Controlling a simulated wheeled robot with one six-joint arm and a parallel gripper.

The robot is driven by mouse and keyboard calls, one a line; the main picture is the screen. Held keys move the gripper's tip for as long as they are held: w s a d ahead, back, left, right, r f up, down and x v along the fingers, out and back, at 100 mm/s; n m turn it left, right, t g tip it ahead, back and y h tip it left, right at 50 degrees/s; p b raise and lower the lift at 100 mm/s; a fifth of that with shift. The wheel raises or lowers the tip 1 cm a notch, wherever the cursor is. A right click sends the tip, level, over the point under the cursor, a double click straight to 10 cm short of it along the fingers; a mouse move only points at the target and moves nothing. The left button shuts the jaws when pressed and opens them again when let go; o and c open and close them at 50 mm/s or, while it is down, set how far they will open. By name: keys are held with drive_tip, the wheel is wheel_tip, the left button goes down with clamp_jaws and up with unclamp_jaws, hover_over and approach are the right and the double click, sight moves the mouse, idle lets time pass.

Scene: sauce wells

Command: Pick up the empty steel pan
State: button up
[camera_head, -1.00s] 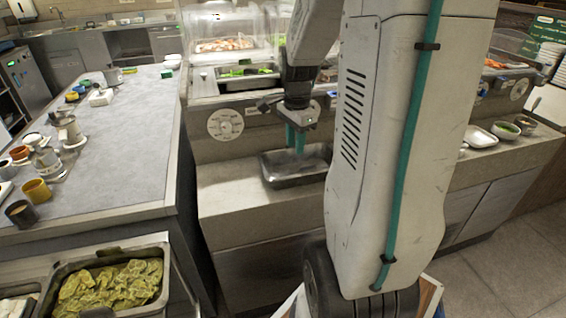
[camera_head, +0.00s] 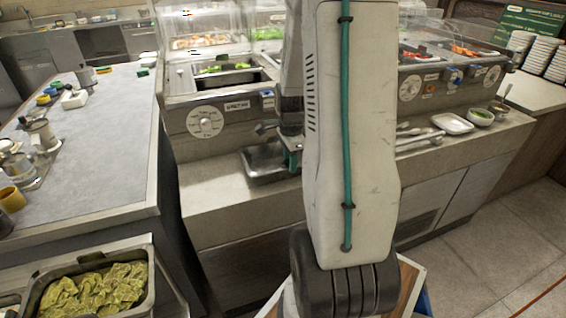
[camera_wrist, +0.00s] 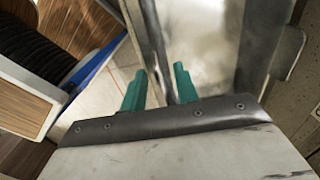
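The empty steel pan (camera_head: 262,172) is a shallow rectangular tray on the counter below the sauce station. Its right part is hidden behind my arm. My gripper (camera_head: 292,159) points down at the pan's right end, its green fingers partly hidden by the arm. In the wrist view the pan (camera_wrist: 208,48) fills the upper right, with a bright bare inside. My gripper (camera_wrist: 160,88) has a green finger on each side of the pan's near wall. The fingers stand apart, with a gap beside the wall; no firm grip shows.
The counter (camera_head: 215,205) around the pan is clear at the left. Spoons, a white dish (camera_head: 452,123) and small bowls stand farther right. The station front (camera_head: 225,118) rises close behind the pan. A pan of green leaves (camera_head: 95,292) sits at the lower left.

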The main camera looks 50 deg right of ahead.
clamp_jaws()
idle(1.4)
